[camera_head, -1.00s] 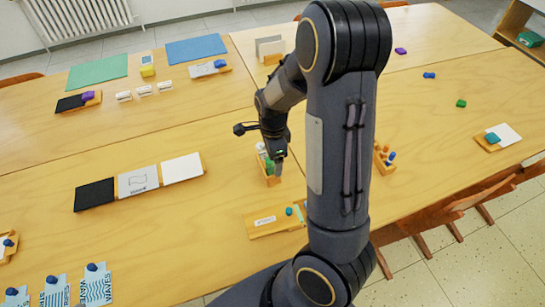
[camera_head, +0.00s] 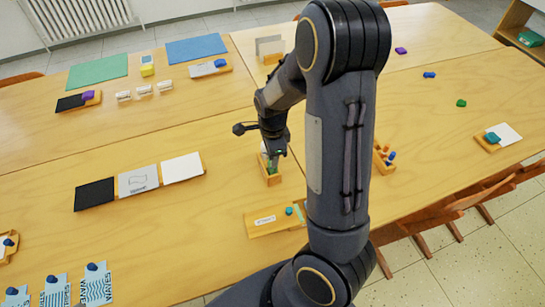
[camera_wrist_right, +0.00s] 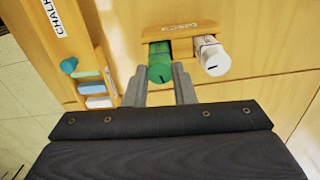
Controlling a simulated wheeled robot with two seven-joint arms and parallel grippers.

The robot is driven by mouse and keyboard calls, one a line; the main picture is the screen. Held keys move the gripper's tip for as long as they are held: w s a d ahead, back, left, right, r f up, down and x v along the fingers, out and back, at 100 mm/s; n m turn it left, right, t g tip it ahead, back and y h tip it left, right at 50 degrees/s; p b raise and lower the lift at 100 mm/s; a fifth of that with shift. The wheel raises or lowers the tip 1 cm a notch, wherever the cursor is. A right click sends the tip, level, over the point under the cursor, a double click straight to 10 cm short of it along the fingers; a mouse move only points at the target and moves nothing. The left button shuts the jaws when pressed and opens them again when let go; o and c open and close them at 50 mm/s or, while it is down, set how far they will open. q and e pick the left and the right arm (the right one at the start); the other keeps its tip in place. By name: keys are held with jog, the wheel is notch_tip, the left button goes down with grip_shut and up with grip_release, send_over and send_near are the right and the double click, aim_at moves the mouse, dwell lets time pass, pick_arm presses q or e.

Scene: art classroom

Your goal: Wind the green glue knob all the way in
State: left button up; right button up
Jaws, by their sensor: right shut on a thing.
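The green glue stick (camera_wrist_right: 158,52) sits in a small wooden holder (camera_wrist_right: 205,30) in the right wrist view. Its round green knob (camera_wrist_right: 160,73) faces the camera and bears a dark mark. A white stick (camera_wrist_right: 212,60) is beside it on the right. My right gripper (camera_wrist_right: 160,88) has one finger on each side of the green knob and is shut on it. In the head view my right gripper (camera_head: 273,165) is low over the wooden holder (camera_head: 272,180), and the wrist hides most of the glue. My left gripper is not in view.
A wooden chalk tray (camera_head: 268,228) lies nearer, with a blue knob (camera_head: 289,211). Black, grey and white cards (camera_head: 138,182) lie to the left. A block with several small pegs (camera_head: 384,158) stands to the right of my arm. Bare table lies left of the holder.

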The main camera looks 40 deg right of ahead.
dwell(0.3)
jog(key=n, duration=0.5)
jog(key=shift+b, duration=0.4)
jog(key=n, duration=0.6)
jog(key=o, duration=1.5)
